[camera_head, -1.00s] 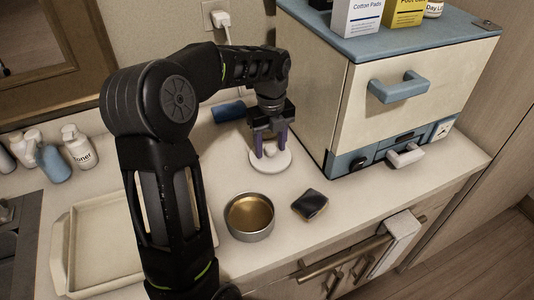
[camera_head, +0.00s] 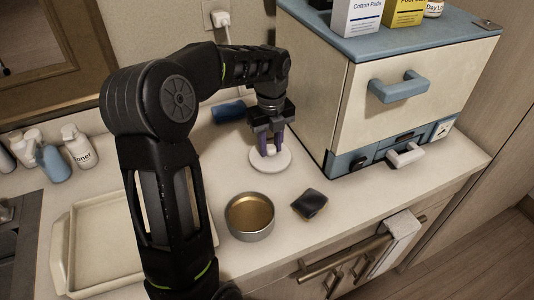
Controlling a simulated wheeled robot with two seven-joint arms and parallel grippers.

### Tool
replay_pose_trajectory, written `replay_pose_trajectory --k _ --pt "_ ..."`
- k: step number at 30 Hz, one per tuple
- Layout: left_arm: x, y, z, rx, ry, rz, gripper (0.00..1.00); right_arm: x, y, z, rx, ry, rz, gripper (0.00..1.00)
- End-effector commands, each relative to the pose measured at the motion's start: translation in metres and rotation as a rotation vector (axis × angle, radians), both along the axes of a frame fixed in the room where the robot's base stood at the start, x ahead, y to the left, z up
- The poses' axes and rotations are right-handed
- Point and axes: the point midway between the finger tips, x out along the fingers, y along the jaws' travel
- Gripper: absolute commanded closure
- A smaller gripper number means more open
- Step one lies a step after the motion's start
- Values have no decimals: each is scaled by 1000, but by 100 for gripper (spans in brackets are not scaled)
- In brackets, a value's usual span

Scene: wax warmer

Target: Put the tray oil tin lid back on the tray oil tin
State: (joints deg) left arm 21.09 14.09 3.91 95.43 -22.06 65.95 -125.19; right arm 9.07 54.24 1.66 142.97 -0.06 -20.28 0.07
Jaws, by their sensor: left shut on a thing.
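The tray oil tin lid, a white disc with a small knob (camera_head: 283,165), lies flat on the counter left of the cabinet-like warmer. My left gripper (camera_head: 271,151) points down over it, its purple fingers shut on the knob. The tray oil tin (camera_head: 250,217) is a round grey metal tin, open on top with amber contents. It stands on the counter in front of the lid, apart from it. My right gripper is not in view.
A dark block or sponge (camera_head: 309,203) lies right of the tin. A cream tray (camera_head: 103,252) is at left, partly behind my arm. The warmer (camera_head: 335,105) stands close at right. A blue roll (camera_head: 228,112) and several bottles (camera_head: 79,147) are at the back.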

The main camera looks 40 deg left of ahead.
Motion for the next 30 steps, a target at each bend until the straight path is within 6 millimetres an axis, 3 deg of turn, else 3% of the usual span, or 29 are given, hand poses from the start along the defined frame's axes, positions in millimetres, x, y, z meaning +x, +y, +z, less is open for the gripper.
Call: replay_pose_trajectory --k 30 --pt "0 0 10 0 -1 0 100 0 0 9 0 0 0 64"
